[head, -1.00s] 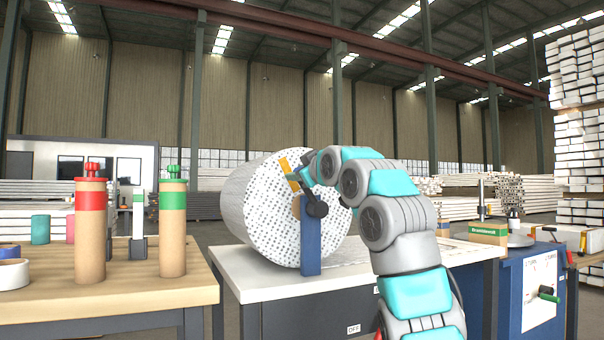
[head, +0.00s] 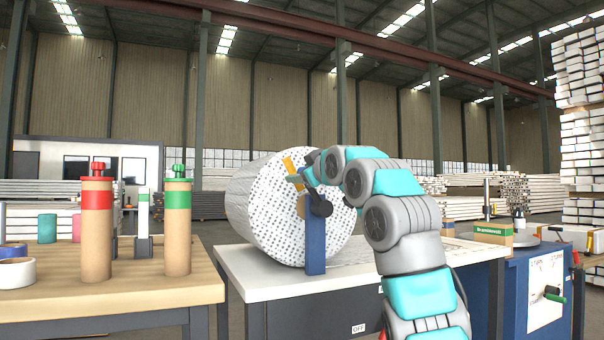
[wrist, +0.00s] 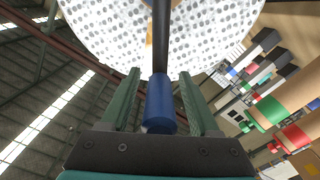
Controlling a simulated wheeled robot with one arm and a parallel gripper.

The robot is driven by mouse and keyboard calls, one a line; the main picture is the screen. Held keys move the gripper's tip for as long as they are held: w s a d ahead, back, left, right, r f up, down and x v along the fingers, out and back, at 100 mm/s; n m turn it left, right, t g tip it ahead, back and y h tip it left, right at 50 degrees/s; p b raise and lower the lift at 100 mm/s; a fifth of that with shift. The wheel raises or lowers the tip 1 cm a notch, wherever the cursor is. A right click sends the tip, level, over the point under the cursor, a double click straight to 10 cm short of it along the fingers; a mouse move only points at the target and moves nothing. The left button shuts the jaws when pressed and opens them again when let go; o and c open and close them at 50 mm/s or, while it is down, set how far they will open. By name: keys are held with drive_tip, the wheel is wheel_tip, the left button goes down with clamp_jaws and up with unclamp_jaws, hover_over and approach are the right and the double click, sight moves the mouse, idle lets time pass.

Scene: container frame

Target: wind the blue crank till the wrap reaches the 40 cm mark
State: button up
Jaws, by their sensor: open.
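The big roll with white dotted wrap (head: 262,215) lies on its side on a white-topped bench, its round end turned partly towards me. A blue upright post (head: 314,246) stands in front of that end, with a dark crank hub (head: 320,208) near its top. In the wrist view, the blue crank handle (wrist: 160,104) on its dark rod stands between the two green fingers of my gripper (wrist: 160,76). The fingers are open, one on each side, with gaps to the handle. In the head view my gripper (head: 298,180) is by the crank's upper end. No 40 cm mark is readable.
A yellow strip (head: 293,165) shows at the roll's end. A wooden table (head: 120,290) at left carries cardboard tubes with red (head: 97,230) and green (head: 177,230) bands. A blue cabinet (head: 530,290) with a green-handled crank stands at right.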

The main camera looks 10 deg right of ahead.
drive_tip(key=shift+s, duration=0.1)
drive_tip(key=v, duration=0.7)
drive_tip(key=shift+s+b, duration=0.2)
drive_tip(key=shift+b, duration=0.15)
drive_tip(key=shift+d, duration=0.1)
